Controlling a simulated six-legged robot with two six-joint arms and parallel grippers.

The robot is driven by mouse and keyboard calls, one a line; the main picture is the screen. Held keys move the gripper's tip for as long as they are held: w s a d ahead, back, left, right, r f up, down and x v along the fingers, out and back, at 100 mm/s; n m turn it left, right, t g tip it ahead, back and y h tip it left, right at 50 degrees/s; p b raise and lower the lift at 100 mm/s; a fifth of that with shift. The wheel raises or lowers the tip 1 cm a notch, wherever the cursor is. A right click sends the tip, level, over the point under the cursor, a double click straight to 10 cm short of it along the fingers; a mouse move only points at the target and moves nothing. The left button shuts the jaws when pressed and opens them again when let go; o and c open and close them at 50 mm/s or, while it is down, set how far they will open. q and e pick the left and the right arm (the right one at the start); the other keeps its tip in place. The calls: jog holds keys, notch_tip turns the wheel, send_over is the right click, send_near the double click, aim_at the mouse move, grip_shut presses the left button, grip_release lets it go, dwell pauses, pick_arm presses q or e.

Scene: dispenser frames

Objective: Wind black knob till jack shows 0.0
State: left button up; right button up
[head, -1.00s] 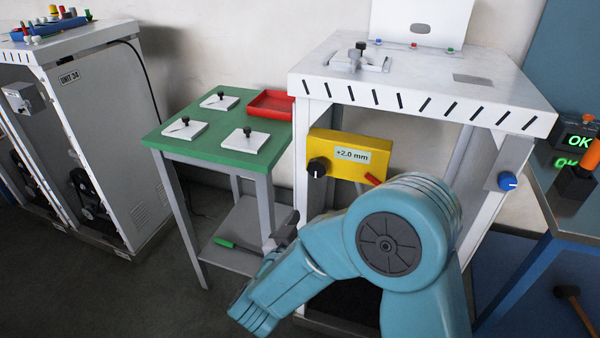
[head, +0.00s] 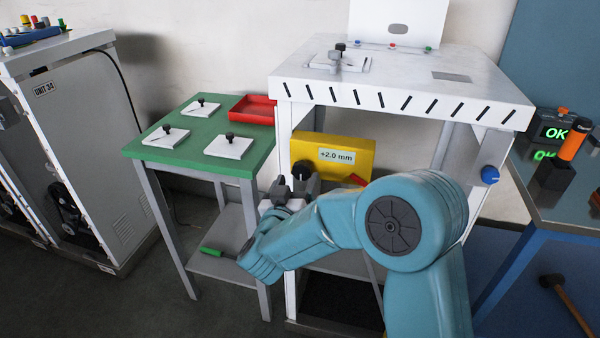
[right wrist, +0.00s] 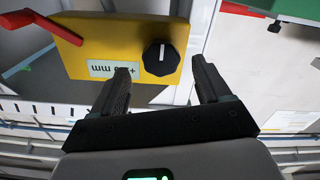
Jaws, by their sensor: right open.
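The yellow jack box (head: 350,152) is mounted inside the white dispenser frame, and its display (head: 337,156) reads +2.0 mm. The black knob (head: 303,169) is on the box's left end, partly hidden by my gripper in the head view. My right gripper (head: 295,186) is just in front of and below the knob. In the right wrist view the knob (right wrist: 160,57) shows beyond and between the two open fingers (right wrist: 162,82), which look apart from it. The yellow box (right wrist: 100,40) appears upside down there. My left gripper is not in view.
A red lever (head: 357,180) sticks out at the box's lower edge. A green-topped table (head: 190,143) with several white plates and a red tray (head: 252,109) stands at left. A blue knob (head: 489,175) is on the frame's right post.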

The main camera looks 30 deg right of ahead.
aim_at(301, 173)
jog(key=shift+x, duration=1.95)
jog(key=c, duration=1)
jog(key=shift+c, duration=0.2)
jog(key=shift+f+m+b, duration=0.2)
jog(key=shift+m+b, duration=0.7)
jog(key=shift+b, duration=0.2)
jog(key=m+b, duration=0.9)
jog(key=shift+m, duration=0.4)
jog(key=shift+r+m+b, duration=0.1)
jog(key=shift+m+b, duration=1.8)
jog(key=shift+m, duration=0.1)
